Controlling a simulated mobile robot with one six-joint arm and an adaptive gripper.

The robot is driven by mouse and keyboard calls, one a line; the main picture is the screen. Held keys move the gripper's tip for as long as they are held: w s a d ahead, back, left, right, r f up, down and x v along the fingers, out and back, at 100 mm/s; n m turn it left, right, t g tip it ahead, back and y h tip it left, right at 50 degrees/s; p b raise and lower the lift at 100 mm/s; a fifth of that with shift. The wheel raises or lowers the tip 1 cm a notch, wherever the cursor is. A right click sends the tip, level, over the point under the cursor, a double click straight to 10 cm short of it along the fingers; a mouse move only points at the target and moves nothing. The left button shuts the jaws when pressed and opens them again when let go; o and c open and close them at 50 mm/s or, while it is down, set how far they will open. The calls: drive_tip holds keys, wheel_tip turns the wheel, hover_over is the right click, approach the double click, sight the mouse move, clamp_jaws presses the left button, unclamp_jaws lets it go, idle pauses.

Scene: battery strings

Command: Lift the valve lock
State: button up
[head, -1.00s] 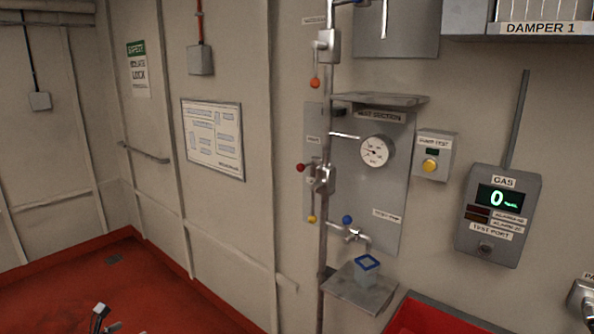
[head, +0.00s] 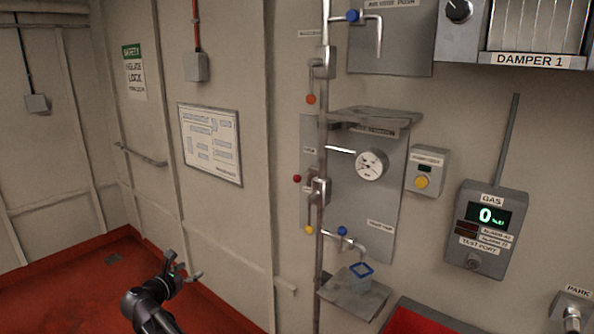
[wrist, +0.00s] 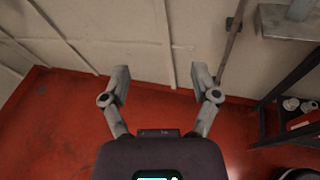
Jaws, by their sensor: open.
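A vertical pipe (head: 320,253) on the wall carries two lever valves. The lower valve (head: 319,187) has a red knob (head: 297,178) at its left and a lever hanging down to a yellow knob (head: 310,230). The upper valve (head: 324,62) has a lever hanging down to an orange knob (head: 311,99). I cannot tell for certain which part is the valve lock. My gripper (head: 186,267) is open and empty, low and left of the pipe, well apart from both valves. In the wrist view my gripper (wrist: 160,76) shows spread fingers with only wall and floor beyond.
A blue-handled tap (head: 344,236) sits above a small shelf (head: 350,303) holding a blue-rimmed cup (head: 361,278). A gauge (head: 371,165) and a gas box (head: 486,229) are on the wall. A dark rack (wrist: 264,125) stands right in the wrist view. Floor at left is clear.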

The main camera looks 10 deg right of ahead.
drive_tip(key=w+d+r+m+h+p, duration=0.1)
drive_tip(key=w+d+r+p, duration=0.25)
drive_tip(key=d, duration=0.35)
drive_tip(key=w+d+r+h+p, duration=0.1)
drive_tip(key=w+d+r+p, duration=0.1)
drive_tip(key=w+d+r, duration=0.35)
drive_tip(key=m+t+h+p, duration=0.1)
drive_tip(key=p, duration=0.4)
approach(295, 180)
drive_tip(key=v, duration=0.2)
drive_tip(key=shift+w+f, duration=0.1)
drive_tip(key=x, duration=1.3)
drive_tip(key=shift+w+d, duration=0.25)
drive_tip(key=shift+d, duration=0.05)
drive_tip(key=shift+c, duration=0.3)
clamp_jaws()
